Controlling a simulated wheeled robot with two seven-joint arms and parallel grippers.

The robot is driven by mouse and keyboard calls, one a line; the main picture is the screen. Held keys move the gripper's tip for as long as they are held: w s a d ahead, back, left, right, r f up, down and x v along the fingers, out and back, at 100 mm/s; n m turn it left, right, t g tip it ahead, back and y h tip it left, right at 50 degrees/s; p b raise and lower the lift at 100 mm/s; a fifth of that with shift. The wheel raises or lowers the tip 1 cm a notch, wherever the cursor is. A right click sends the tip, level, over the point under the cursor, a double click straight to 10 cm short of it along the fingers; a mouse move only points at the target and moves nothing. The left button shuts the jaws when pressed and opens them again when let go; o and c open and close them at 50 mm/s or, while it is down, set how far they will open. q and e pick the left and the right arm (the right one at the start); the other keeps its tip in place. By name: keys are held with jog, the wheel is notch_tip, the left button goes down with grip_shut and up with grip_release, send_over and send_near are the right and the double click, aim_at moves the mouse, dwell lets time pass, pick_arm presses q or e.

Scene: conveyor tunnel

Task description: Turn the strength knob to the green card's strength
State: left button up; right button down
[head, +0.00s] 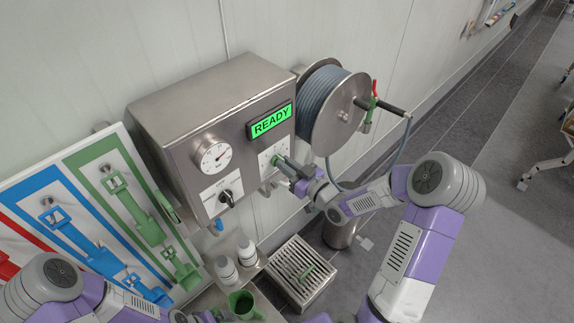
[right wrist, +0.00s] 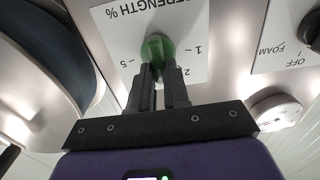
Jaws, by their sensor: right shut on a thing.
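The strength knob (right wrist: 158,46) is green and sits on a white dial plate (right wrist: 125,68) marked STRENGTH %, seen upside down in the right wrist view. The figures 5, 1 and 2 show around it; the fingers cover part of the scale, and I cannot tell which mark the knob points to. My right gripper (right wrist: 160,75) is shut on the knob. In the head view the knob (head: 275,160) is on the front of the steel box, at the right gripper's tips. I cannot make out a green card. My left arm shows at the lower left; its fingers are out of sight.
The steel box (head: 185,95) carries a READY display (head: 270,121), a gauge (head: 215,157) and a black foam switch (head: 229,198). A hose reel (head: 340,112) stands close right. Below are white bottles (head: 226,269), a green jug (head: 243,305) and a grate (head: 292,285).

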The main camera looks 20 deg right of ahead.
jog(key=shift+w+d+f+m+p, duration=0.1)
jog(key=shift+d+m+p, duration=0.15)
jog(key=shift+m, duration=1.65)
jog(key=shift+d+f+m+p, duration=0.1)
jog(key=shift+m+p, duration=0.1)
jog(key=shift+m, duration=1.7)
jog(key=c, duration=1.1)
grip_release()
jog(key=v, duration=0.7)
jog(key=shift+s+b, duration=0.3)
jog(key=shift+b, duration=0.1)
jog(key=shift+d, duration=0.1)
